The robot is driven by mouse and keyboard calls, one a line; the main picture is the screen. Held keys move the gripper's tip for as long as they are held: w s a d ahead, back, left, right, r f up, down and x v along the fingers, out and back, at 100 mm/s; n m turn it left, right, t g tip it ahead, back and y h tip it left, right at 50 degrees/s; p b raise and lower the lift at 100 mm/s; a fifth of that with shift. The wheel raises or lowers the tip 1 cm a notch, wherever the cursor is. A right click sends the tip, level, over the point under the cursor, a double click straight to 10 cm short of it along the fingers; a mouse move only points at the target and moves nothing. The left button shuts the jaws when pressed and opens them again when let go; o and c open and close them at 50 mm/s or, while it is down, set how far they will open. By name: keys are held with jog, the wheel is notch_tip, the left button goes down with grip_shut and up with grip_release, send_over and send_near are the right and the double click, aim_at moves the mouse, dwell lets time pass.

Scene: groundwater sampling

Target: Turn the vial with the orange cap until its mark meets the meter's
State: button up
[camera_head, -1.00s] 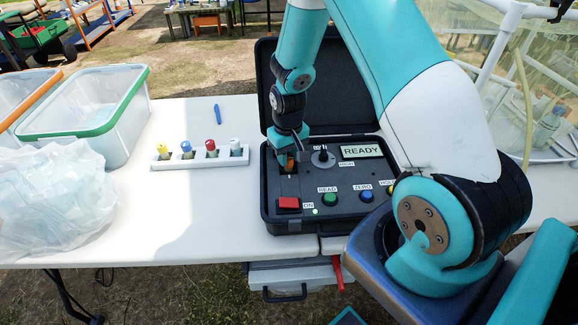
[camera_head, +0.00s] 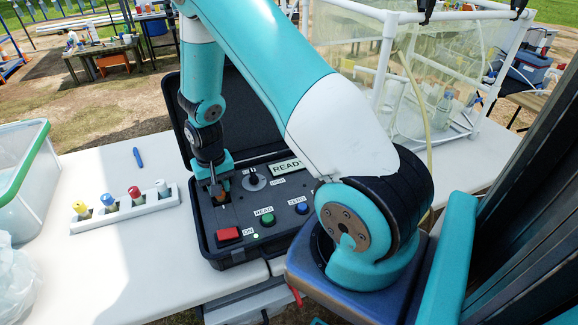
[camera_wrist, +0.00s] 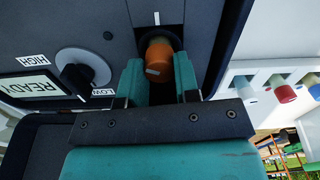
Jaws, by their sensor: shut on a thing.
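The vial's orange cap (camera_wrist: 159,57) sits in the round well of the dark meter (camera_wrist: 205,25). A small pale mark (camera_wrist: 152,71) shows on the cap, on the side toward my gripper. The meter's white mark (camera_wrist: 157,18) is on the opposite side of the well, so the two marks are apart. My gripper (camera_wrist: 160,82) is shut on the vial, one finger on each side of the cap. In the head view my gripper (camera_head: 221,186) points down at the meter and largely hides the cap. The vial's body is hidden in the well.
The meter has a HIGH/LOW knob (camera_wrist: 82,70) beside the well, a READY display (camera_wrist: 30,87), a red switch (camera_head: 228,235) and buttons. A white rack (camera_head: 124,213) with several capped vials stands at left. A blue pen (camera_head: 138,157) lies on the table. The open lid (camera_head: 255,120) stands behind.

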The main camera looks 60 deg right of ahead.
jog(key=m, duration=0.6)
jog(key=shift+m, duration=0.4)
jog(key=m, duration=0.5)
jog(key=shift+p, duration=0.4)
jog(key=o, duration=0.7)
jog(key=shift+o, duration=0.2)
